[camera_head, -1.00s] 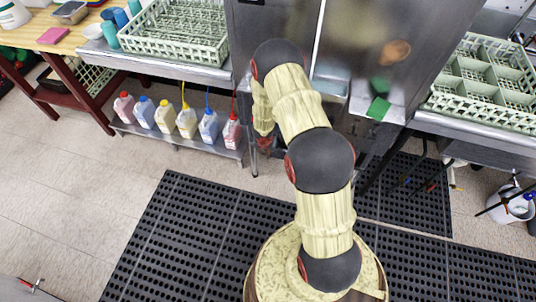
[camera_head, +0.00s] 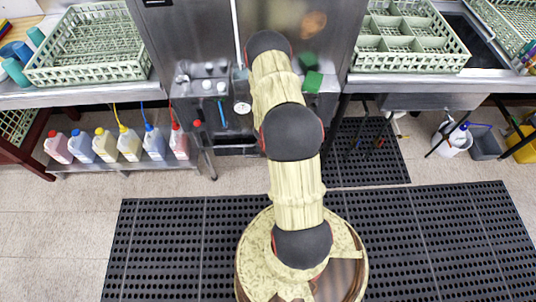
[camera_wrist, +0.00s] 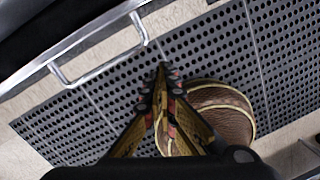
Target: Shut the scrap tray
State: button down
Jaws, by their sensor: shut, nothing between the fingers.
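In the wrist view, a metal edge with a bar handle (camera_wrist: 98,66) crosses the upper left, beside a dark area. It looks like the front of the scrap tray, but I cannot tell for sure how far it is out. My gripper (camera_wrist: 165,72) is shut and empty, pointing down over the floor mat, to the right of the handle and apart from it in the picture. In the head view, my arm hides the gripper. A dark slot (camera_head: 236,150) shows low in the steel dishwasher (camera_head: 190,45), left of my arm; the tray is not clearly seen there.
Several coloured bottles (camera_head: 128,144) line a low shelf.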

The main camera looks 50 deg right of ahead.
jog(key=s+a+f+m+t+y+b, duration=0.35)
jog(key=s+f+m+t+b, duration=0.2)
jog(key=s+f, duration=1.2)
jog(key=w+d+r+n+t+h, duration=0.1)
jog(key=w+r+t+h, duration=0.1)
jog(key=w+r+t, duration=0.35)
jog(key=w+d+r+t+h, duration=0.1)
jog(key=w+d+r+t, duration=0.15)
jog(key=r+t, duration=0.65)
jog(key=shift+g, duration=0.8)
jog(key=shift+w+d+r+b, duration=0.45)
jog(key=shift+w+b, duration=0.3)
jog(key=shift+w, duration=1.4)
jog(key=shift+w+d+r+b, duration=0.2)
jog(key=shift+w+d+b, duration=0.5)
jog(key=shift+w, duration=1.5)
jog(key=shift+w+d+r+b, duration=0.4)
jog(key=shift+w+b, duration=0.45)
jog(key=shift+w, duration=1.3)
